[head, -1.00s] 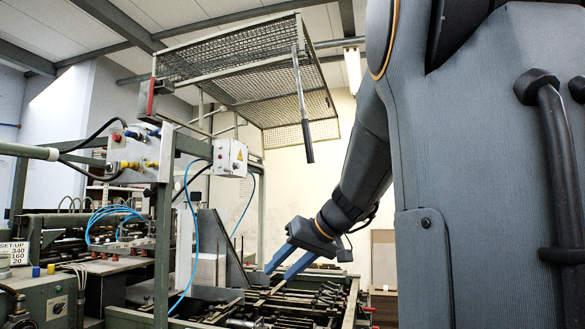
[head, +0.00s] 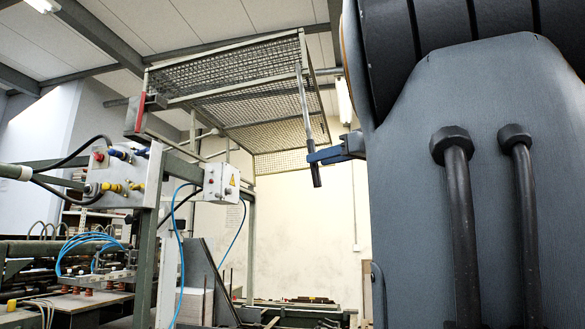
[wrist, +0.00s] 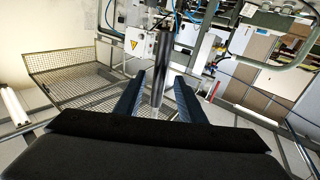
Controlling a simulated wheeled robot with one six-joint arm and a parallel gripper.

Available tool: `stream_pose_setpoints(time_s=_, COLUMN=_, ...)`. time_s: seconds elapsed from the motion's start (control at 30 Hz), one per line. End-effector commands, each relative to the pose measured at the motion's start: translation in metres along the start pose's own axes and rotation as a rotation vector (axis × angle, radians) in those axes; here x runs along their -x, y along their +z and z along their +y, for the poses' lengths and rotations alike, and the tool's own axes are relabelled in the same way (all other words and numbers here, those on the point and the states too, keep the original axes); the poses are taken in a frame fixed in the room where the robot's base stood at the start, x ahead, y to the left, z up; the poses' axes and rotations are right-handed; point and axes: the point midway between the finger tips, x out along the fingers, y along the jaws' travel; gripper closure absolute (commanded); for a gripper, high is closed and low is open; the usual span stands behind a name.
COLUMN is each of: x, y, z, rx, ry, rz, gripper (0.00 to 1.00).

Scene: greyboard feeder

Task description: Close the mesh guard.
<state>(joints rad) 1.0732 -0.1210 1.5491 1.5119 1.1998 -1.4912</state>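The mesh guard (head: 238,97) is a wire-mesh cage in a metal frame, raised high over the machine. In the wrist view the mesh guard (wrist: 85,80) spreads out on the left. Its handle (head: 303,98), a grey bar with a dark grip, hangs down from the guard's near right corner. My gripper (head: 314,157) is at the lower part of the handle. In the wrist view my gripper (wrist: 160,78) is open, with the handle (wrist: 160,62) between its two blue fingers. A gap shows on each side, so the fingers do not look closed on it.
A white control box (head: 222,183) with a warning sign and a panel with coloured buttons (head: 122,178) stand left of the handle on green posts. The machine bed lies below. The wall behind my gripper is bare.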

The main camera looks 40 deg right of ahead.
Motion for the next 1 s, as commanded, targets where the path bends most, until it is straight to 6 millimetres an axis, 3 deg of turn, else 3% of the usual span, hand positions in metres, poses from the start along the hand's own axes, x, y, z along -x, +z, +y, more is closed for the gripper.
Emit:
stream_pose_setpoints(time_s=0.17, x=-0.014, y=-0.004, z=-0.001, rx=0.002, ry=-0.003, rz=0.004, gripper=0.64)
stream_pose_setpoints(time_s=0.6, x=-0.072, y=-0.003, z=0.0, rx=0.001, ry=-0.001, rz=0.003, gripper=0.64)
stream_pose_setpoints(time_s=0.97, x=-0.077, y=-0.002, z=0.0, rx=0.003, ry=0.0, rz=0.003, gripper=0.64)
stream_pose_setpoints(time_s=1.0, x=-0.077, y=-0.002, z=0.0, rx=0.002, ry=0.0, rz=0.003, gripper=0.7)
